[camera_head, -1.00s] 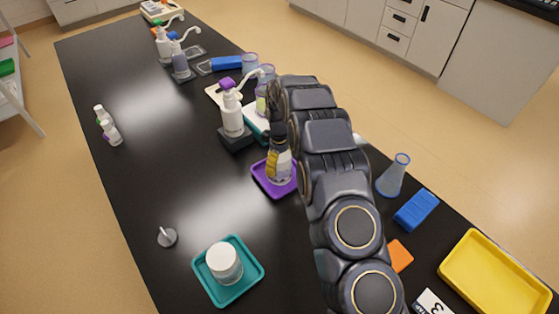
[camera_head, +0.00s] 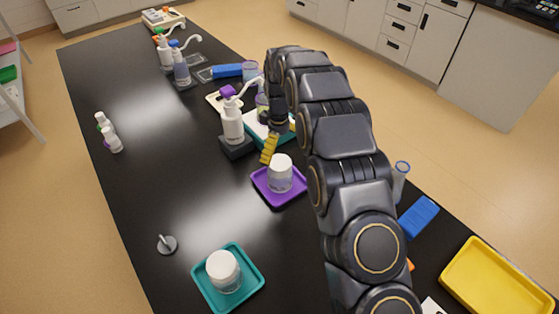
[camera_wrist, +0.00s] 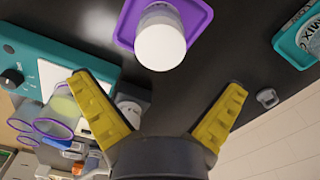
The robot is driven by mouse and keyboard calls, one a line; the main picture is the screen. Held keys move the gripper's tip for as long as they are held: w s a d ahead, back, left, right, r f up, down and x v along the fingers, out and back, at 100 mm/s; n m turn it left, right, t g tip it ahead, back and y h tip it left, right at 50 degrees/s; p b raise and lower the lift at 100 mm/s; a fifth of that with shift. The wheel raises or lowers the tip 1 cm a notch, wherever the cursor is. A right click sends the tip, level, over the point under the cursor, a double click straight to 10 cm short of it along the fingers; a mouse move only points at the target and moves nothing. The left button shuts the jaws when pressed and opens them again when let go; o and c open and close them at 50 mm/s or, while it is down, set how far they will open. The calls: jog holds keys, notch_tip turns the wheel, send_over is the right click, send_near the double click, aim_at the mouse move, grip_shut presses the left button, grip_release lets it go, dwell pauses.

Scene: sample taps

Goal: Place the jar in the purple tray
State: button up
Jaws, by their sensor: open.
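A white-capped jar (camera_head: 280,174) stands upright in the purple tray (camera_head: 284,201) near the middle of the bench. It also shows in the wrist view (camera_wrist: 160,42), standing on the purple tray (camera_wrist: 197,14). My gripper (camera_head: 269,149) is open and empty, behind the jar and apart from it. In the wrist view its two yellow fingers (camera_wrist: 163,111) are spread wide with nothing between them. A second white-capped jar (camera_head: 223,270) stands in the teal tray (camera_head: 247,253) at the front.
A white pump bottle (camera_head: 232,122) on a dark base stands just left of my gripper. A teal-edged device (camera_head: 262,127) is beside it. The yellow tray (camera_head: 497,281) and blue block (camera_head: 418,217) are at the right. The left bench is mostly clear.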

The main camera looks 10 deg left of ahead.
notch_tip(320, 180, up, 4)
jog(key=shift+f, duration=0.25)
jog(key=shift+s+d+r, duration=0.15)
jog(key=shift+r, duration=0.15)
jog(key=s+d+r+m, duration=0.3)
jog(key=s+d+r, duration=0.25)
jog(key=s, duration=0.25)
jog(key=s+d+r+m, duration=0.3)
jog(key=s+d+r, duration=0.2)
jog(key=s+r, duration=0.15)
jog(key=s+d+m, duration=0.3)
jog(key=s, duration=0.8)
jog(key=s+d+m+g, duration=0.1)
jog(key=s+d+m, duration=0.2)
jog(key=s, duration=0.9)
jog(key=shift+s+r+m+g, duration=0.2)
jog(key=shift+r+m+g, duration=0.15)
jog(key=shift+m, duration=0.45)
